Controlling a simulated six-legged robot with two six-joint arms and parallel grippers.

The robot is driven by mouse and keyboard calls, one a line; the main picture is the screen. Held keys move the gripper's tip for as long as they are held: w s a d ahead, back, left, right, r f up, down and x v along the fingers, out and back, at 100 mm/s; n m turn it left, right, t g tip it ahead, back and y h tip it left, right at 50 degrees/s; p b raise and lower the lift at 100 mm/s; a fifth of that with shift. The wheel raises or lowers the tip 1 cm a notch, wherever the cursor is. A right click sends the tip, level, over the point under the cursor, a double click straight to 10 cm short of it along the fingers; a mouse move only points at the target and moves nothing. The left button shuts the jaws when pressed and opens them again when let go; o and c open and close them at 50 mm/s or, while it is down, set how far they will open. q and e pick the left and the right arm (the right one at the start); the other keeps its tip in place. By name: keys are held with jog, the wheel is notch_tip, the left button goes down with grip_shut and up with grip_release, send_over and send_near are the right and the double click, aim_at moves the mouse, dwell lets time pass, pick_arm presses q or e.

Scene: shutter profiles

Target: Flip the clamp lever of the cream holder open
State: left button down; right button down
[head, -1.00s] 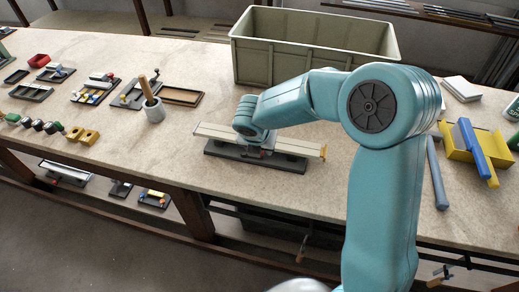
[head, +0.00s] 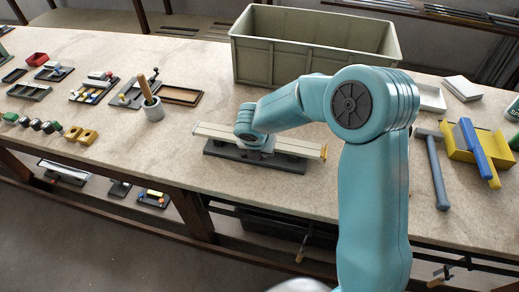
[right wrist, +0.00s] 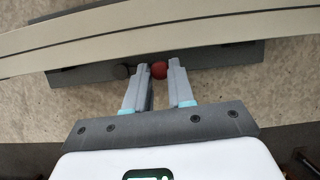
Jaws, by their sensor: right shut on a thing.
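A long cream strip (head: 214,131) lies along a dark base (head: 225,156) on the bench in the head view. In the right wrist view the strip (right wrist: 80,37) crosses the top, with the dark base (right wrist: 90,75) under and in front of it. My right gripper (right wrist: 162,72) is shut on a red ball knob (right wrist: 159,69), which sits between its fingertips at the strip's near side. A small dark round part (right wrist: 121,72) is left of the knob. The rest of the lever is hidden. My left gripper is not in view.
A large grey-green crate (head: 300,65) stands behind the strip. A hammer (head: 437,175) and a yellow holder with a blue bar (head: 457,155) lie to the right. Bare bench lies left of the base.

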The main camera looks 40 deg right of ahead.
jog(key=shift+a, duration=0.1)
jog(key=m, duration=0.1)
jog(key=a+m+b, duration=0.1)
jog(key=shift+s+m+g+h, duration=0.1)
jog(key=shift+m+g+h, duration=0.2)
jog(key=shift+g+h, duration=0.1)
jog(key=a+m, duration=0.1)
jog(key=m, duration=0.1)
jog(key=m+g+b, duration=0.1)
jog(key=shift+s+a+r+m+h, duration=0.1)
jog(key=shift+a+r+m+h, duration=0.05)
jog(key=shift+a+m+h, duration=0.2)
jog(key=a+m+g, duration=0.1)
jog(key=m, duration=0.2)
jog(key=shift+w+a+m+g, duration=0.2)
jog(key=shift+a+m+g, duration=0.05)
jog(key=shift+a+g, duration=0.15)
jog(key=shift+w+a+r+m+g+p, duration=0.1)
jog(key=shift+w+a+m+g+p, duration=0.25)
jog(key=shift+m, duration=0.65)
jog(key=shift+w+a+m+g+p, duration=0.1)
jog(key=shift+a+m+g+p, duration=0.3)
jog(key=shift+m, duration=0.6)
jog(key=c, duration=1)
grip_release()
jog(key=shift+a, duration=0.15)
